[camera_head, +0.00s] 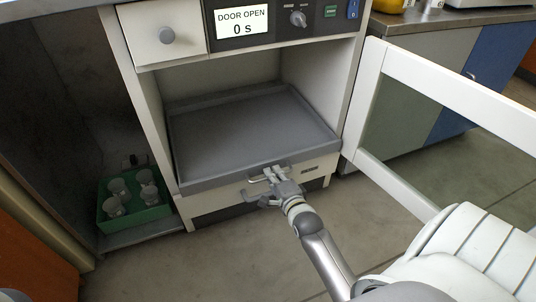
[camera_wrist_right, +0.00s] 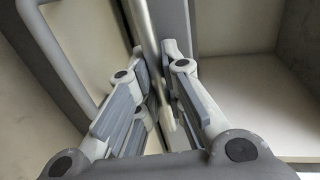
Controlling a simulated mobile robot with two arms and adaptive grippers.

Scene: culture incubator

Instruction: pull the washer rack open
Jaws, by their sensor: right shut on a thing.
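The washer rack (camera_head: 245,128) is a grey, shallow, empty tray inside the open washer chamber. Its front edge lies near the chamber opening. My right gripper (camera_head: 272,177) is at the middle of the rack's front edge. In the right wrist view, my right gripper's fingers (camera_wrist_right: 155,100) are closed around a thin light bar, the rack's handle (camera_wrist_right: 143,25). The fingers hide part of the handle. My left gripper is not in view.
The washer's white-framed door (camera_head: 455,95) stands open at the right. The display (camera_head: 242,21) reads "DOOR OPEN 0 s". A green crate (camera_head: 150,214) with several grey cups stands in a dark bay at the left. The floor (camera_head: 235,262) in front is clear.

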